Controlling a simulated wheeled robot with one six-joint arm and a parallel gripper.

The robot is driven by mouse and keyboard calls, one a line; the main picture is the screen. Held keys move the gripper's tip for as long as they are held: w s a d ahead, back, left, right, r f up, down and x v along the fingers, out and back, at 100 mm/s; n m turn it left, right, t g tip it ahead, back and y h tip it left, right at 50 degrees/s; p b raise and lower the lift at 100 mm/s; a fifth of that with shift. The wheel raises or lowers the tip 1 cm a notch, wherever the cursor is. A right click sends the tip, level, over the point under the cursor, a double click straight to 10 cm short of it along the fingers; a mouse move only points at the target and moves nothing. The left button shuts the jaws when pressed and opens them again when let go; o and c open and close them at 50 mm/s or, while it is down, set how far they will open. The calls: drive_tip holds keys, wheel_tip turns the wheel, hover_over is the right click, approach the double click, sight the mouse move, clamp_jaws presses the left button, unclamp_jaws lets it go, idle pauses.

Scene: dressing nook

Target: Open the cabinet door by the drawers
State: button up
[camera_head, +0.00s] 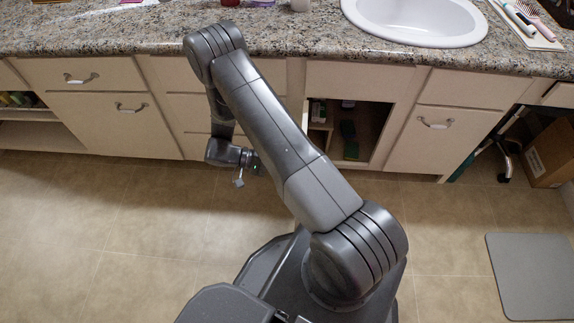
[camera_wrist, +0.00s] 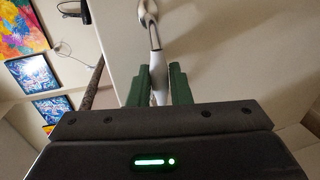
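In the wrist view, the green fingers of my gripper (camera_wrist: 160,88) stand a short way apart with a silver handle (camera_wrist: 155,38) running down between them, and they appear closed on it. The handle is on a plain cream door panel (camera_wrist: 225,50). In the head view, my gripper (camera_head: 254,166) is low in front of the drawers (camera_head: 188,106), left of an uncovered cabinet compartment (camera_head: 372,122) with several small items inside. My arm hides most of the door and its hinge side there, so its exact angle cannot be told.
A granite countertop (camera_head: 290,44) with a white sink (camera_head: 415,22) runs above the cabinets. Closed fronts with handles stand at left (camera_head: 100,125) and right (camera_head: 425,140). A cardboard box (camera_head: 550,155) and a grey mat (camera_head: 535,275) are at right. The tiled floor (camera_head: 110,240) at left is clear.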

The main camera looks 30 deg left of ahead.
drive_tip(key=v, duration=1.3)
drive_tip(key=shift+p, duration=0.35)
drive_tip(key=shift+d, duration=0.1)
drive_tip(key=b+x, duration=0.1)
drive_tip(key=x, duration=1.2)
drive_tip(key=shift+w+d+f, duration=0.1)
drive_tip(key=shift+w+d, duration=0.05)
drive_tip(key=shift+d, duration=0.2)
